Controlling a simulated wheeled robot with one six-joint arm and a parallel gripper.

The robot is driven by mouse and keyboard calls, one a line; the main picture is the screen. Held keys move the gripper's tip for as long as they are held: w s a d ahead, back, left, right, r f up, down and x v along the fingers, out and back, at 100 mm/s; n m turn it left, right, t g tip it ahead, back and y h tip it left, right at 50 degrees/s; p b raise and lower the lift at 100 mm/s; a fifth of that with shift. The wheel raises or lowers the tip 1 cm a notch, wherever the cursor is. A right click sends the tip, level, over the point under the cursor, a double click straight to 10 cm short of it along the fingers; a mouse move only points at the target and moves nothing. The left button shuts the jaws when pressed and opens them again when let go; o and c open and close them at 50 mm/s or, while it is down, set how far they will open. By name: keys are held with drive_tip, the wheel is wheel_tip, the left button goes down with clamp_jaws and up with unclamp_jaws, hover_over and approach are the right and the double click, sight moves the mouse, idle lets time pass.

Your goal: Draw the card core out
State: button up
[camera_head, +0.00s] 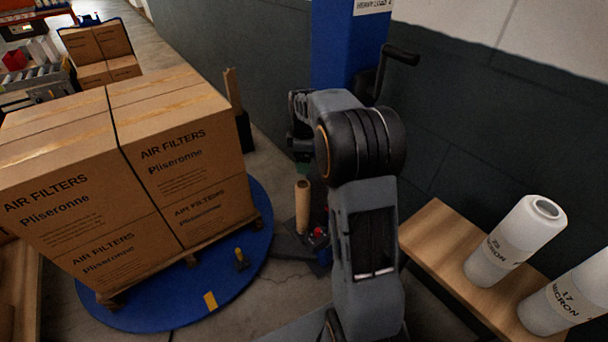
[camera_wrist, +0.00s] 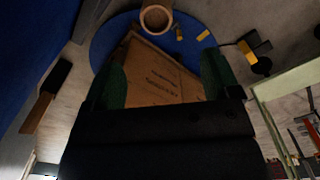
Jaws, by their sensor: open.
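The card core (camera_head: 302,207) is a brown cardboard tube standing upright below my arm, in front of the blue column. In the wrist view its round, hollow end (camera_wrist: 146,24) shows at the top edge, beyond my fingertips. My gripper (camera_wrist: 164,70) is open, with its two green finger pads apart and no object held between them. In the head view my gripper (camera_head: 304,168) is mostly hidden by my arm, and a bit of green shows just above the core. The core's lower end is partly hard to make out.
Boxed air filters (camera_head: 180,170) stand stacked on a pallet over a blue turntable (camera_head: 262,215) at left. Two white film rolls (camera_head: 512,243) stand on a wooden shelf (camera_head: 437,232) at right. A blue column (camera_head: 338,50) and dark wall are behind. A red knob (camera_head: 318,233) sits beside the core.

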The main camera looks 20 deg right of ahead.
sight(305, 185)
drive_tip(key=shift+n, duration=0.3)
drive_tip(key=f+b, duration=0.1)
drive_tip(key=f, duration=0.4)
drive_tip(key=f+b, duration=0.1)
drive_tip(key=f, duration=0.4)
drive_tip(key=f+b, duration=0.1)
drive_tip(key=f, duration=0.4)
drive_tip(key=shift+w+d+f+b, duration=0.25)
drive_tip(key=shift+w+d+b, duration=0.05)
drive_tip(key=shift+w, duration=0.05)
drive_tip(key=shift+c, duration=0.3)
drive_tip(key=c, duration=1)
drive_tip(key=shift+o, duration=0.2)
drive_tip(key=shift+r, duration=0.3)
drive_tip(key=shift+r+p, duration=3.15)
drive_tip(key=shift+r, duration=0.6)
wheel_tip(305, 185, up, 9)
drive_tip(key=p, duration=0.7)
